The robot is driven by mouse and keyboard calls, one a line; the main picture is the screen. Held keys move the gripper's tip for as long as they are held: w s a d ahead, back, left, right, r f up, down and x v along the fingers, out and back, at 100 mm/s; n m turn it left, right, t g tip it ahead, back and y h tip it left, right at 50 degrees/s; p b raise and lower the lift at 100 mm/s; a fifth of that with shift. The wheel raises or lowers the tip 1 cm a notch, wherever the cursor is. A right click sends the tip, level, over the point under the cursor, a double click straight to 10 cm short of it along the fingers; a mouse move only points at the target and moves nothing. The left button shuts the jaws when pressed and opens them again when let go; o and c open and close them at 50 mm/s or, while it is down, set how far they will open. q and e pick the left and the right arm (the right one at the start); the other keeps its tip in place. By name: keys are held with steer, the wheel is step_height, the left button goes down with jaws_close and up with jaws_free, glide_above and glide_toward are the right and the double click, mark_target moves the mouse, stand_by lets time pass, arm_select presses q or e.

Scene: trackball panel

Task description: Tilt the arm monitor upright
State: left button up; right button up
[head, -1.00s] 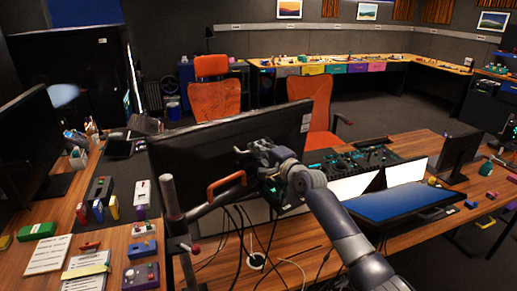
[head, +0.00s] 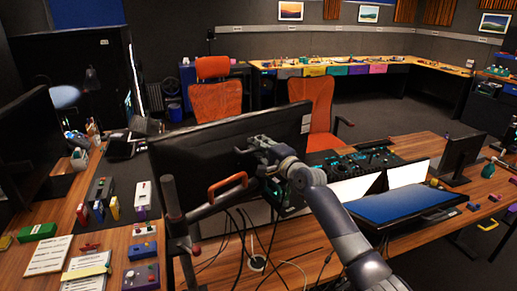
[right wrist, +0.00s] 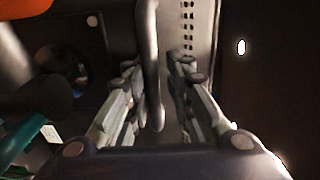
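The arm monitor (head: 195,153) stands in the middle of the head view with its dark back toward me, its top edge rising to the right. My right gripper (head: 247,147) is at the back of the monitor, right of its middle. In the right wrist view, its two fingers (right wrist: 158,88) are apart. A dark grey bar (right wrist: 150,45) runs down between them, with a gap visible toward the right finger; contact with the left finger is unclear. My left gripper is not in view.
An orange-red handle (head: 227,187) on a dark bar lies left of my right arm, above hanging cables (head: 258,262). A blue-screened display (head: 400,206) and a control console (head: 350,160) are to the right. Orange chairs (head: 215,100) stand behind the monitor.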

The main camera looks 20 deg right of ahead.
steer(key=shift+f, duration=0.2)
steer(key=shift+s+f, duration=0.1)
steer(key=shift+s, duration=0.35)
steer(key=v, duration=1.1)
steer(key=shift+d, duration=0.1)
